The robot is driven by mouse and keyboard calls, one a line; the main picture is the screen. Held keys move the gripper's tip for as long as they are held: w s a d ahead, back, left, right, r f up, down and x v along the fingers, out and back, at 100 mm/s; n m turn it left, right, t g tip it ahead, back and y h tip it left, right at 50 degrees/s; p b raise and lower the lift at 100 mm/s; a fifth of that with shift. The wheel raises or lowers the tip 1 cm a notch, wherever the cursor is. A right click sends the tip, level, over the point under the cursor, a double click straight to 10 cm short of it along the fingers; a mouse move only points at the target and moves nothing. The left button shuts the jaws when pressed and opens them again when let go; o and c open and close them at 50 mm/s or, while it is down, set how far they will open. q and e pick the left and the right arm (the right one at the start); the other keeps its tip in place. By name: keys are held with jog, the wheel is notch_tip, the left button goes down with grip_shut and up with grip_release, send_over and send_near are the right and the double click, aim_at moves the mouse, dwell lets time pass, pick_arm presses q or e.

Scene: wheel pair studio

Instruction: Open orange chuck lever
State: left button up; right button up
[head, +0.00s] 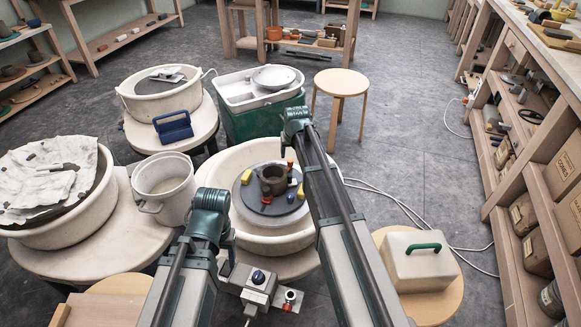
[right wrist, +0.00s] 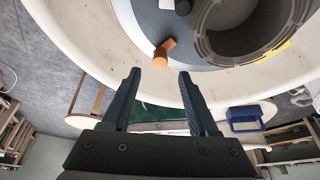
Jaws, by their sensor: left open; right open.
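The orange chuck lever (right wrist: 163,52) is a short orange peg on the rim of the grey wheel disc in the right wrist view. In the head view it appears to be the small orange-red piece (head: 290,166) at the disc's far right edge. A dark pot (head: 273,180) stands in the disc's middle. My right gripper (right wrist: 158,74) is open and empty, its fingertips just short of the lever, which lies between their lines. Contact is not visible. My left gripper (head: 229,243) is mostly hidden by my left arm, at the wheel's near left.
Yellow and red pieces (head: 266,200) sit around the disc (head: 285,206). The cream wheel basin (head: 240,217) surrounds it. A bucket (head: 163,184) and a blue object (head: 173,127) stand to the left. A box with a green handle (head: 412,268) is at the right.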

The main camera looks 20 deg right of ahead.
aim_at(290, 160)
jog(key=b+x, duration=0.4)
jog(key=x, duration=0.1)
jog(key=shift+w+f, duration=0.15)
jog(key=shift+f, duration=0.2)
grip_shut()
dwell(1.1)
